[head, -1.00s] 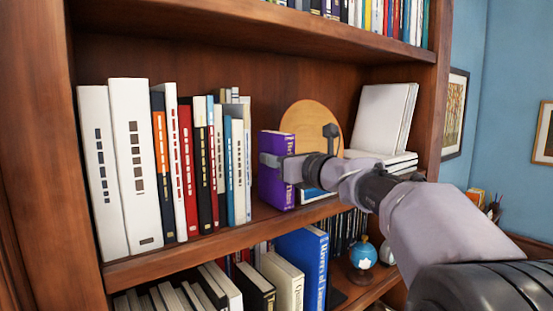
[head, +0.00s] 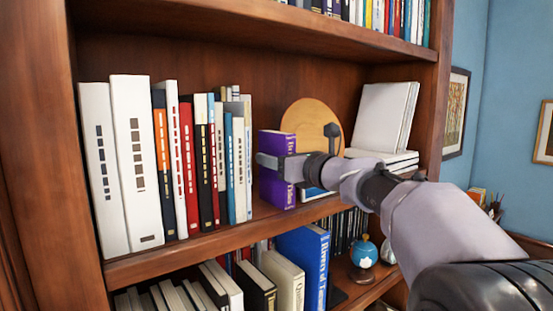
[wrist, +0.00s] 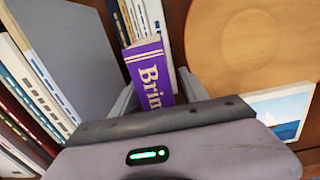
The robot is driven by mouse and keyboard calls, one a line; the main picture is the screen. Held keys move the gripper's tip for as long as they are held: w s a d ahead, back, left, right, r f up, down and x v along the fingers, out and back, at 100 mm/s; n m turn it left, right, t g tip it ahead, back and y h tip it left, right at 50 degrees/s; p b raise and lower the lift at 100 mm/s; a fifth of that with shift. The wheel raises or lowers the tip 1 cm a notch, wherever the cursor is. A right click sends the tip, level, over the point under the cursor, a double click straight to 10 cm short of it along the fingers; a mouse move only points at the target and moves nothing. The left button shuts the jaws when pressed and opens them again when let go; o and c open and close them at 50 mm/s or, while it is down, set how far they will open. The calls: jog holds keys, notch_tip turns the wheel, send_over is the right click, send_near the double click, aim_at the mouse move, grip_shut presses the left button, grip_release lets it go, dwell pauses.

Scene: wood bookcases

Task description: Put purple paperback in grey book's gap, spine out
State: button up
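The purple paperback (head: 277,185) stands upright on the middle shelf, at the right end of the book row, its lettered spine facing out. It also shows in the wrist view (wrist: 151,72). My gripper (head: 270,161) is at its spine. In the wrist view my fingers (wrist: 158,92) lie one on each side of the paperback, with a narrow gap visible at the right finger; it looks open around the book. A grey book (wrist: 72,50) shows its broad cover left of the paperback. In the head view its grey edge (head: 246,120) ends the row.
Several upright books, including a large white one (head: 136,165), fill the shelf to the left. A round wooden disc (head: 308,120) and a sailboat picture (wrist: 284,112) stand close on the right. White books (head: 382,118) are farther right. The shelf above limits height.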

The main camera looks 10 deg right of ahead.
jog(key=shift+s+f, duration=0.1)
jog(key=b+v, duration=0.5)
jog(key=v, duration=1.2)
jog(key=s+a+f+n+g+b, duration=0.2)
jog(key=s+a+f+n+b, duration=0.15)
jog(key=f+b, duration=0.6)
jog(key=s+a+f+n+g+b, duration=0.2)
jog(key=a+f+n+b, duration=0.25)
jog(key=f, duration=0.95)
jog(key=s+a+f+n+g+b, duration=0.2)
jog(key=s+a+f+n+b, duration=0.3)
jog(key=f, duration=0.7)
jog(key=s+f+n+g+h+b, duration=0.1)
jog(key=s+f+n+b, duration=0.3)
jog(key=f, duration=0.9)
jog(key=s+f+n+g+h+b, duration=0.2)
jog(key=s+f+n+b, duration=0.3)
jog(key=f+b, duration=0.5)
jog(key=s+f+n+g+h+b, duration=0.1)
jog(key=s+f+n+b, duration=0.4)
jog(key=f, duration=1.1)
jog(key=b, duration=0.2)
jog(key=shift+f+g+h+b, duration=0.3)
jog(key=shift+f+g+h, duration=0.05)
jog(key=shift+g+h, duration=0.05)
jog(key=shift+a, duration=0.15)
